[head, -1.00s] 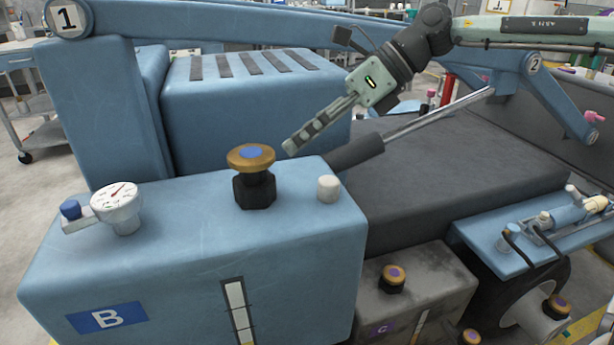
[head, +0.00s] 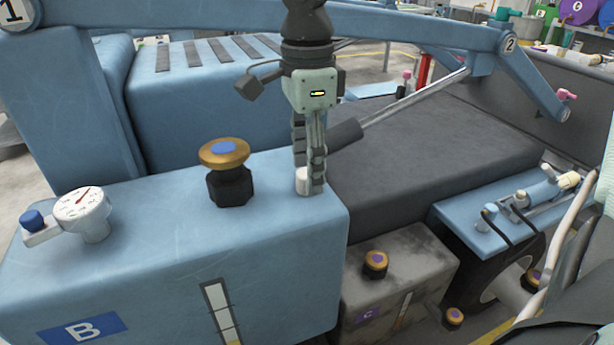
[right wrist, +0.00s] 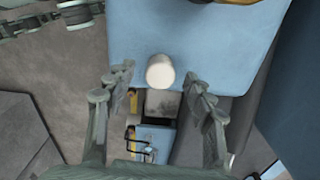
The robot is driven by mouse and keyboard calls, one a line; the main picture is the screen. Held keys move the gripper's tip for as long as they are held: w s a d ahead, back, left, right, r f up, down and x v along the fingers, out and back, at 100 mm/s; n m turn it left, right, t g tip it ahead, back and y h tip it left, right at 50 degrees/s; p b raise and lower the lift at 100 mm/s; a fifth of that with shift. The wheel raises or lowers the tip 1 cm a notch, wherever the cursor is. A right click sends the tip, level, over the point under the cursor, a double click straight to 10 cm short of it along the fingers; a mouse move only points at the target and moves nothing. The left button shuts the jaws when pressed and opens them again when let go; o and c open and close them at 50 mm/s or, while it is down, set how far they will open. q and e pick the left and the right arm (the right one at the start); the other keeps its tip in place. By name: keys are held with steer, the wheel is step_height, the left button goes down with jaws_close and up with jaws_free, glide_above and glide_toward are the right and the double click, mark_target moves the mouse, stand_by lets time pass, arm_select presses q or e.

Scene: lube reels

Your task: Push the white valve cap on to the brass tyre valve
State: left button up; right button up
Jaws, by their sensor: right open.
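A short white cylinder, which looks like the white valve cap (head: 303,181), stands upright near the right end of the top of the blue block. It also shows in the right wrist view (right wrist: 160,73). My right gripper (head: 309,176) points down over it, with its fingers open. In the right wrist view the cap lies in the gap between the fingertips, with clear room on both sides; whether they reach down around it I cannot tell. I cannot make out a brass tyre valve; whether one is under the cap is hidden. My left gripper is not in view.
The blue block (head: 150,260) marked B also bears a black post with a brass-coloured top (head: 225,155) and a white dial gauge (head: 83,210), left of my gripper. A grey rod and a dark flat deck (head: 430,140) lie behind. A blue tray (head: 455,222) stands at right.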

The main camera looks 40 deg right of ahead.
steer(key=shift+f, duration=0.45)
steer(key=shift+c, duration=0.4)
steer(key=c, duration=0.9)
steer(key=shift+o, duration=0.2)
